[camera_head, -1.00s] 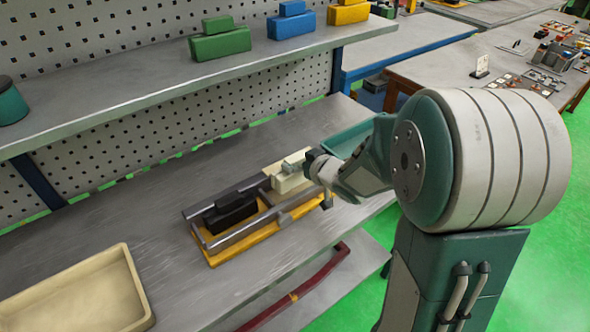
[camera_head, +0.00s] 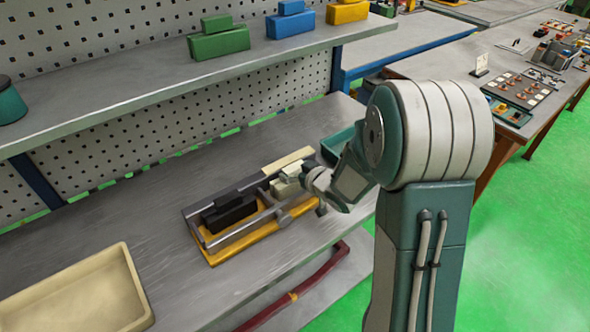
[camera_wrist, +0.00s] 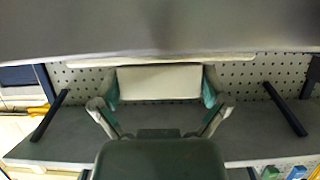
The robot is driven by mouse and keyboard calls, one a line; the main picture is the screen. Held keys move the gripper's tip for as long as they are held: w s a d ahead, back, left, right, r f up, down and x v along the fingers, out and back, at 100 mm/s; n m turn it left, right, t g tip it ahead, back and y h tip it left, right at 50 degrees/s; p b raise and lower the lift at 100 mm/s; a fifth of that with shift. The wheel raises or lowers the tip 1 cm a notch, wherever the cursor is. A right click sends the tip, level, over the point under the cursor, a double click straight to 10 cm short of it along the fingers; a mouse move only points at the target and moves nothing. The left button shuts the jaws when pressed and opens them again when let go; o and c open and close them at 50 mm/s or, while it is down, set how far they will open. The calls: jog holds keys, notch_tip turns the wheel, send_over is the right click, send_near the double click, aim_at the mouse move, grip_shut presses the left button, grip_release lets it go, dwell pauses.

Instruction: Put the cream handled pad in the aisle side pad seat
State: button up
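The cream handled pad (camera_head: 287,186) is at the right end of the yellow-based fixture (camera_head: 232,250), by its grey rails. I cannot tell whether it touches the seat. My gripper (camera_wrist: 160,88) has its fingers on both sides of the pad, and the pad's pale face (camera_wrist: 160,82) fills the space between them in the wrist view. In the head view, my gripper (camera_head: 302,180) meets the pad from the right and hides part of it. A black handled pad (camera_head: 230,212) sits in the fixture's left part.
A cream strip (camera_head: 288,160) lies just behind the pad. A teal tray (camera_head: 340,143) stands behind my arm. An empty beige tray (camera_head: 140,308) is at the front left. Green (camera_head: 220,40), blue (camera_head: 291,22) and yellow (camera_head: 347,12) handled blocks stand on the shelf above.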

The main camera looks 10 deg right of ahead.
dwell(0.3)
jog(key=shift+s+r, duration=0.15)
jog(key=shift+r, duration=0.05)
jog(key=s+d+r+m+g+h, duration=0.2)
jog(key=s+d+r+m+h, duration=0.35)
jog(key=s+r, duration=0.9)
jog(key=s+a+g, duration=0.2)
jog(key=s, duration=0.5)
jog(key=s+a+n+g, duration=0.1)
jog(key=s+a+g, duration=0.1)
jog(key=s, duration=0.6)
jog(key=shift+s+a+r+g, duration=0.2)
jog(key=shift+a+r+g, duration=0.15)
jog(key=shift+a, duration=0.45)
jog(key=shift+y, duration=0.25)
